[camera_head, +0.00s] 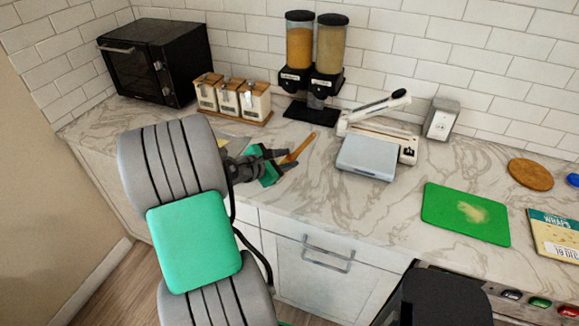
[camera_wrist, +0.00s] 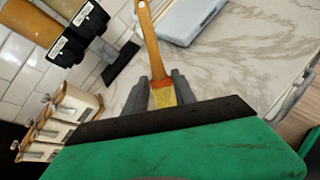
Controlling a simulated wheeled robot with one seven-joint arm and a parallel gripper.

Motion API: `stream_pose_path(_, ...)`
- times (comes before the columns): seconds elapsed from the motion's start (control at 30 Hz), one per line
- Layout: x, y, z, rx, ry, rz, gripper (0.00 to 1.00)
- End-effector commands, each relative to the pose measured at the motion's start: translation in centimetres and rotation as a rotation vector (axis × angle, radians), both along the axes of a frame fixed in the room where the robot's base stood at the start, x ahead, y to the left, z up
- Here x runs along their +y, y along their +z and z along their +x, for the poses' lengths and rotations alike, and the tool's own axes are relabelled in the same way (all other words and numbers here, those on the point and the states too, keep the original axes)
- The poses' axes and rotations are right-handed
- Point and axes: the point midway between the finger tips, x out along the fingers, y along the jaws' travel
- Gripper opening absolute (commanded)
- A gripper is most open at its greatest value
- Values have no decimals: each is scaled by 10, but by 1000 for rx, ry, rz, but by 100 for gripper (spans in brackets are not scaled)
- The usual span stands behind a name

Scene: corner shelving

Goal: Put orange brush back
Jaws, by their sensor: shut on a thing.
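The orange brush (camera_head: 299,148) has a long orange-brown handle and is held near the counter's front left part. In the wrist view, the brush (camera_wrist: 150,42) points up and away from me, with an orange collar and a yellowish lower end. My gripper (camera_head: 279,155) is shut on the brush; in the wrist view its grey fingers (camera_wrist: 162,92) stand on both sides of the brush's lower end. The dark edge of my gripper hides the brush's near end. I cannot tell the exact gap between brush and counter.
Behind are a dispenser pair (camera_head: 312,65), a rack of jars (camera_head: 232,98) and a black oven (camera_head: 155,62). A white slicer-like appliance (camera_head: 370,155) stands right of the brush. A green board (camera_head: 465,213) lies further right. Marble counter (camera_head: 325,205) is bare in front.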

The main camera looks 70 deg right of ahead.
Motion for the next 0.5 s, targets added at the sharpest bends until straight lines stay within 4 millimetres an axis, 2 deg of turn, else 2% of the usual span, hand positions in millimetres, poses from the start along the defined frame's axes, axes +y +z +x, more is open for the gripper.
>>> stream_pose_path(0.1,-9,-14,-10,2,-2,1,0)
stream_pose_path(0.27,-7,-40,-7,3,1,3,0)
stream_pose_path(0.5,-7,-42,-6,0,2,-1,0)
